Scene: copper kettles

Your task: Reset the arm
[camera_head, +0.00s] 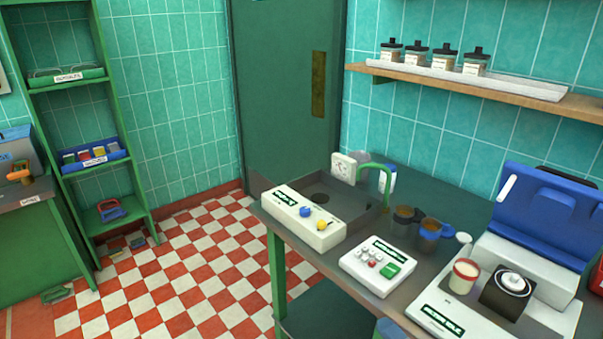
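Neither of my grippers shows in the head view. No arm of mine can be made out for certain, so the arm's pose cannot be told. A small blue shape at the bottom edge below the counter is cut off, and I cannot tell what it is.
A counter (437,263) on the right holds a white box with blue and yellow knobs (303,217), a button panel (378,266), cups (433,231) and a blue-lidded machine (545,222). A wall shelf (500,84) holds several jars. A green rack (92,124) stands left. The checkered floor (180,270) is mostly clear.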

